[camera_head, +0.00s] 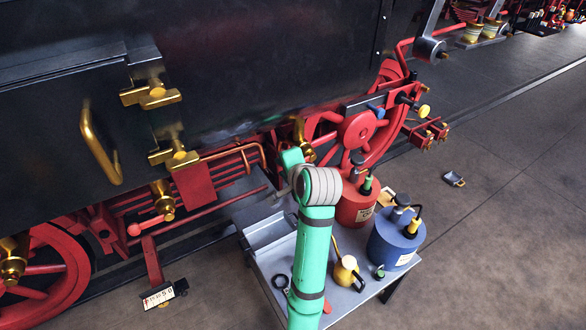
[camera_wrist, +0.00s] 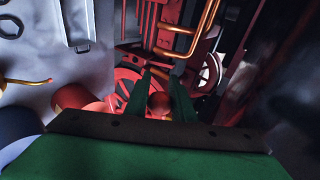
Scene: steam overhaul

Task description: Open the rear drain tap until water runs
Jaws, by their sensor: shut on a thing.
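A brass tap (camera_head: 300,138) shows under the dark locomotive side in the head view, just above my green arm; my wrist hides what lies below it. In the wrist view, my gripper (camera_wrist: 160,92) has its two dark green fingers on either side of a red ball (camera_wrist: 158,104), which looks like a tap's handle knob, and is shut on it. In the head view my gripper is hidden behind my arm. Another brass tap (camera_head: 164,202) with a red lever (camera_head: 145,225) hangs at the left. I see no running water.
A grey cart (camera_head: 262,262) stands below my arm. It carries a red can (camera_head: 352,207), a blue can (camera_head: 393,240) and a yellow oiler (camera_head: 345,272). Red wheels (camera_head: 45,270) and pipes lie close under the locomotive. The floor at right is mostly clear.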

